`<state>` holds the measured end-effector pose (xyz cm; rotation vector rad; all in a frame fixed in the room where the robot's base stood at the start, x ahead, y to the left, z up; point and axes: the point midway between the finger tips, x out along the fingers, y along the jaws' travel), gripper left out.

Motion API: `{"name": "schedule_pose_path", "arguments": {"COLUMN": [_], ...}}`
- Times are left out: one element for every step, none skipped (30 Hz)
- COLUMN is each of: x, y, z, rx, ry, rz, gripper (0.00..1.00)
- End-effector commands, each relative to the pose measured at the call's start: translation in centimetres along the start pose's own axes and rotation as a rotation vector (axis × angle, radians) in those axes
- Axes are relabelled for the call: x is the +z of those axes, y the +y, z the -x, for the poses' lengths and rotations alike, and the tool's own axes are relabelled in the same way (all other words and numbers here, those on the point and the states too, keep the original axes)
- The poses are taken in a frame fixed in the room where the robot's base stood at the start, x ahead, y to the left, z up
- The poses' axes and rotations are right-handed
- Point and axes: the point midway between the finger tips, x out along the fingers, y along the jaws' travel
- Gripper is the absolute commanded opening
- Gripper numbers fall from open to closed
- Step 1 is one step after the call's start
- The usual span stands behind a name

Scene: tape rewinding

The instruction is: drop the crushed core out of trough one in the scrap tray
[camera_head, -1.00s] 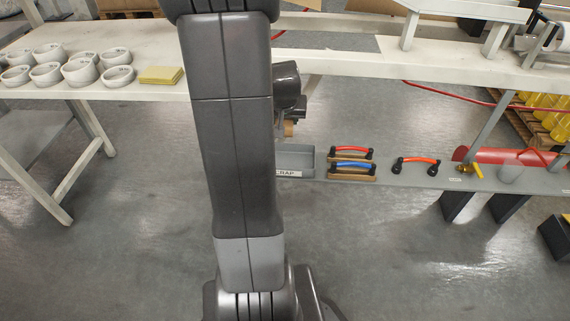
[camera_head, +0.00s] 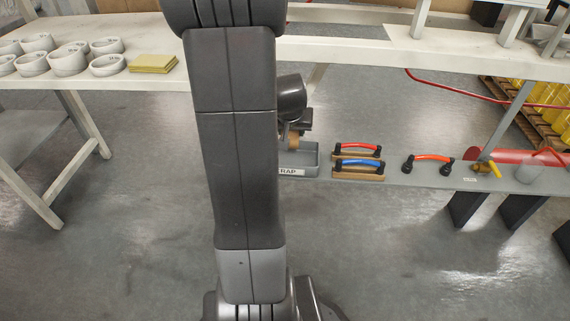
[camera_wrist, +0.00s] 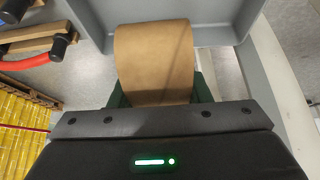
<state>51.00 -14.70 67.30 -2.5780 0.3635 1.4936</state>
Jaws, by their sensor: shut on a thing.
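My gripper (camera_wrist: 158,98) is shut on the brown cardboard core (camera_wrist: 155,55), which fills the upper middle of the wrist view. The core also shows small in the head view (camera_head: 293,140), at the scrap tray and partly hidden by my arm. The grey scrap tray (camera_head: 310,160) has a label ending in "RAP"; its left part is hidden behind my arm. In the wrist view the tray's grey wall (camera_wrist: 262,50) runs behind and right of the core. The core is over or just inside the tray; its exact height is unclear.
Handled tools, one blue (camera_head: 358,165) and one red (camera_head: 357,149), lie right of the tray. A red-handled tool (camera_head: 428,158) and a red tube (camera_head: 505,156) lie farther right. White rings (camera_head: 68,57) and a yellow pad (camera_head: 153,63) stand on the white table (camera_head: 120,82).

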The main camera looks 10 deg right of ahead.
Motion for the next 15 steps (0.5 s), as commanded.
{"name": "schedule_pose_path", "arguments": {"x": [0.09, 0.08, 0.06, 0.05, 0.04, 0.04, 0.04, 0.04, 0.04, 0.03, 0.03, 0.04, 0.03, 0.03, 0.03], "y": [0.00, 0.00, 0.00, 0.00, 0.00, 0.00, 0.00, 0.00, 0.00, 0.00, 0.00, 0.00, 0.00, 0.00, 0.00], "z": [-0.16, -0.15, -0.12, -0.09, -0.08, -0.07, -0.07, -0.07, -0.07, -0.07, -0.07, -0.07, -0.07, -0.07, -0.07], "rx": [0.000, 0.000, 0.000, 0.000, 0.000, 0.000, 0.000, 0.000, 0.000, 0.000, 0.000, 0.000, 0.000, 0.000, 0.000], "ry": [0.000, 0.000, 0.000, 0.000, 0.000, 0.000, 0.000, 0.000, 0.000, 0.000, 0.000, 0.000, 0.000, 0.000, 0.000], "rz": [0.000, 0.000, 0.000, 0.000, 0.000, 0.000, 0.000, 0.000, 0.000, 0.000, 0.000, 0.000, 0.000, 0.000, 0.000], "gripper": [0.21, 0.21, 0.21, 0.21, 0.21, 0.21, 0.21, 0.47, 0.55, 0.61, 0.67, 0.69, 0.69, 0.69, 0.69]}}
